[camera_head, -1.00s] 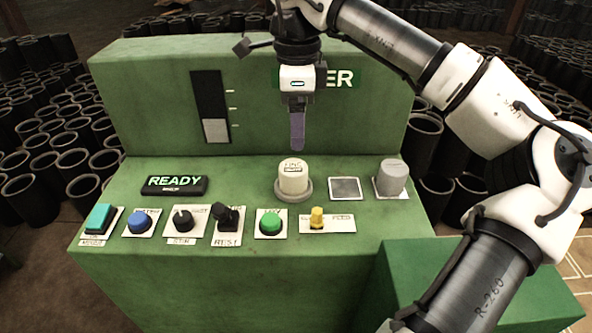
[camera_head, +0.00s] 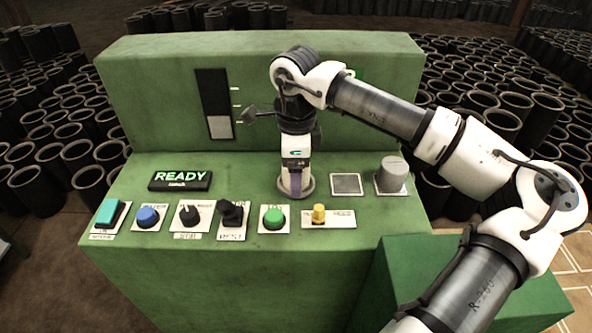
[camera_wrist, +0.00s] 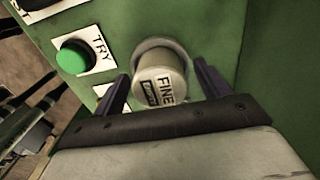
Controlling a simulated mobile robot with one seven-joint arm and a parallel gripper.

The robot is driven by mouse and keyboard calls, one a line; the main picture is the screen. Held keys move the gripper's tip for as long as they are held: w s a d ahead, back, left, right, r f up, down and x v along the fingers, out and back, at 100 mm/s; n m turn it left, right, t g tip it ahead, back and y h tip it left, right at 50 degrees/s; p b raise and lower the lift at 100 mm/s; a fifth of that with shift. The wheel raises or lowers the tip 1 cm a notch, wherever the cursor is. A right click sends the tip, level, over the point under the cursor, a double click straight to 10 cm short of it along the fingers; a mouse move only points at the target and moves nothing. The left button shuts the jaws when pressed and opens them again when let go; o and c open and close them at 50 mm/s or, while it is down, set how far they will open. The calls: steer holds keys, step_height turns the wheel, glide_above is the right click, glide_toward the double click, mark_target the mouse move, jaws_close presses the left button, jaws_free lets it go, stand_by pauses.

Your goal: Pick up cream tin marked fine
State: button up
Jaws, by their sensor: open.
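The cream tin marked FINE (camera_wrist: 159,84) stands upright in a round grey seat on the green console. In the wrist view it lies between the two dark fingers of my gripper (camera_wrist: 163,88), which are open, one on each side with a gap showing. In the head view my gripper (camera_head: 294,190) is lowered over the tin's place and hides most of it. Only the grey seat's rim (camera_head: 309,186) shows clearly around the gripper there.
A grey capped cylinder (camera_head: 391,175) and a flat grey square (camera_head: 346,184) sit to the right. In front are a green button (camera_head: 273,217), a yellow knob (camera_head: 319,214) and a dark switch (camera_head: 233,214). The console's upright back panel (camera_head: 160,90) rises behind my gripper.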

steer(key=c, duration=1.1)
steer(key=shift+c, duration=0.4)
steer(key=shift+r, duration=0.15)
